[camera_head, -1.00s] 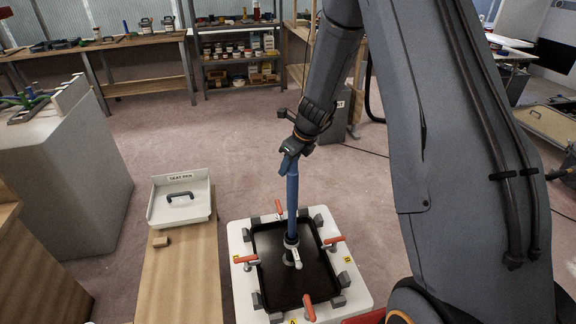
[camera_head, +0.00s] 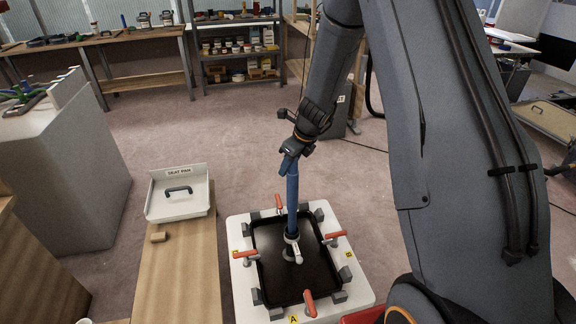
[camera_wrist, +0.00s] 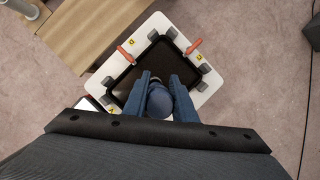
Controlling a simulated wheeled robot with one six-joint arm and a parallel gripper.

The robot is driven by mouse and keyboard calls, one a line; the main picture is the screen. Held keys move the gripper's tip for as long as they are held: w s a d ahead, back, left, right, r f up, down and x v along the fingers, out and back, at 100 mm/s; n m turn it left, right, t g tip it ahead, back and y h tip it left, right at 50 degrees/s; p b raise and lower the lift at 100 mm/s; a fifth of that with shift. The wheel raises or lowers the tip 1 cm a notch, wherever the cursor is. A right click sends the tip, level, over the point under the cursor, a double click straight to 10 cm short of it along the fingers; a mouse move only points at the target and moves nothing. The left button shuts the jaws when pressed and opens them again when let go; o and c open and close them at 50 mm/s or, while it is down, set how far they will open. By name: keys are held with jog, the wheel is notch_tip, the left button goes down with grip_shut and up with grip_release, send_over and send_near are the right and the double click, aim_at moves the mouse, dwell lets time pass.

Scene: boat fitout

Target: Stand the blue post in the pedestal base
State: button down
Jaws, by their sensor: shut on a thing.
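The blue post (camera_head: 292,194) stands about upright over the black tray panel (camera_head: 318,268). My gripper (camera_head: 289,160) is shut on its upper end. The post's lower end meets the pedestal base (camera_head: 291,253), a small grey fitting with a pale lever (camera_head: 296,247) on the panel. I cannot tell how deep the post sits in it. In the wrist view, the round top of the post (camera_wrist: 160,101) lies between my two blue fingers, and it hides the base.
Red-handled clamps (camera_head: 333,235) and grey blocks ring the panel on its white stand (camera_head: 240,293). Open floor lies behind.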

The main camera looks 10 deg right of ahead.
aim_at(295, 179)
jog(key=shift+f+b, duration=4.9)
jog(key=shift+f, duration=0.8)
jog(key=c, duration=1.4)
grip_release()
jog(key=p+v, duration=0.1)
jog(key=v, duration=0.6)
jog(key=shift+s+r, duration=0.15)
jog(key=shift+r, duration=0.2)
